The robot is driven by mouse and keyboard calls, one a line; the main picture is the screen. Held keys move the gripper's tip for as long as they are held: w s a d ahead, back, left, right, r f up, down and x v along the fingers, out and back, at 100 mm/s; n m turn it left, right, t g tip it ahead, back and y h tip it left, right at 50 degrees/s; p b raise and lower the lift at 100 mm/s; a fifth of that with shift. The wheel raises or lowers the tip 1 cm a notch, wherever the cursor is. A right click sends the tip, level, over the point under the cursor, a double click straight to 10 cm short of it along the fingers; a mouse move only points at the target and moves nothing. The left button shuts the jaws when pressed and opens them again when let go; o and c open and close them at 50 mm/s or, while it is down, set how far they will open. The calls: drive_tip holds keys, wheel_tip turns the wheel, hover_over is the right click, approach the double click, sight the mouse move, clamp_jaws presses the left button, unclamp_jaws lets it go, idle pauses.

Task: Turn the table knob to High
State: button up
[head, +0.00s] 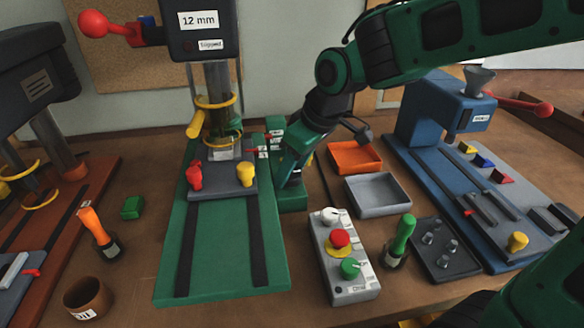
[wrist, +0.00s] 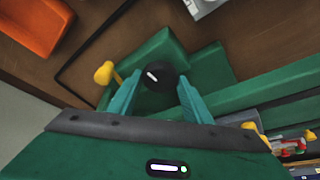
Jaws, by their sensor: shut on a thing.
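A round black knob (wrist: 161,79) with a short white pointer line sits on a green housing (wrist: 158,48) in the wrist view. The two green fingers of my gripper (head: 291,176) stand on either side of it and are shut on it. The pointer line is slanted. No Low or High mark can be read near the knob. In the head view my gripper reaches down beside the green drill press table (head: 222,255), at its right edge, and hides the knob.
A control box (head: 343,262) with a red button stands in front on the right. Orange (head: 356,157) and grey (head: 378,196) trays lie right of my gripper. A blue press (head: 437,110) stands farther right. A yellow-tipped lever (wrist: 106,73) sits close to my left finger.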

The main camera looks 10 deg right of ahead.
drive_tip(key=shift+w+r, duration=0.1)
drive_tip(key=shift+w, duration=0.1)
drive_tip(key=o, duration=1)
drive_tip(key=shift+o, duration=0.2)
drive_tip(key=shift+s, duration=0.1)
drive_tip(key=v, duration=1)
drive_tip(key=shift+d+r, duration=0.2)
